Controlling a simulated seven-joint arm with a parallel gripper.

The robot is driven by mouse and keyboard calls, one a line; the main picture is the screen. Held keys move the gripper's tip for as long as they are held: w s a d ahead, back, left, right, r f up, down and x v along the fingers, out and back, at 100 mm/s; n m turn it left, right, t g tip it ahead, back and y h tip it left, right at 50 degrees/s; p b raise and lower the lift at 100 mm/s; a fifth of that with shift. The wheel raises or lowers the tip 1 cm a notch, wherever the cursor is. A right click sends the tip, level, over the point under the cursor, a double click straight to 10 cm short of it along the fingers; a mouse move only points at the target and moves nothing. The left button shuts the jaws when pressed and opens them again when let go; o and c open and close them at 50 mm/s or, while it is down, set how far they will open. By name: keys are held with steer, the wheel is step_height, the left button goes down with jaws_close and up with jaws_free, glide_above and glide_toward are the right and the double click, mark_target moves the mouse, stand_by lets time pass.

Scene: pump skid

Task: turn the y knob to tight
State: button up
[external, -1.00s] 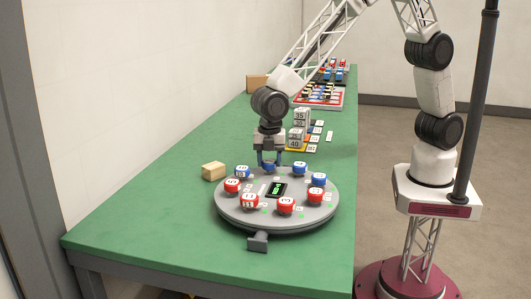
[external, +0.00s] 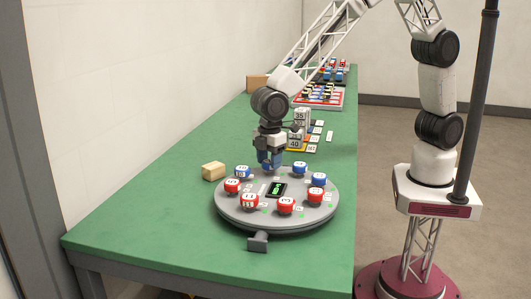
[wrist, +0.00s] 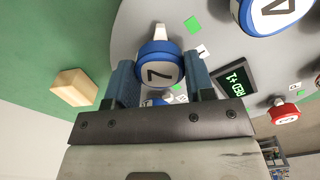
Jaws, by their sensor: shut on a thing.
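A round grey turntable (external: 240,214) carries a ring of blue and red knobs. My gripper (external: 270,165) is down at its far side, with its two blue fingers on either side of a blue knob (wrist: 158,68). In the wrist view the knob's white top bears a black mark like a 7, and a white pointer sticks out from it. The fingers hide this knob in the external view. I cannot make out which knob is labelled y. A dark display (external: 276,190) with green text sits at the middle; it also shows in the wrist view (wrist: 236,79).
Other blue knobs (external: 299,168) and red knobs (external: 285,206) stand close around the disc. A wooden block (external: 213,171) lies left of it on the green table (external: 150,225). Grey numbered blocks (external: 300,117) stand behind my gripper. The table's left front is clear.

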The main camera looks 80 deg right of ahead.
mark_target(269, 161)
steer(key=m, duration=0.4)
steer(key=shift+m, duration=0.3)
steer(key=m, duration=0.4)
stand_by(0.4)
steer(key=o, duration=0.9)
steer(key=shift+r, duration=3.9)
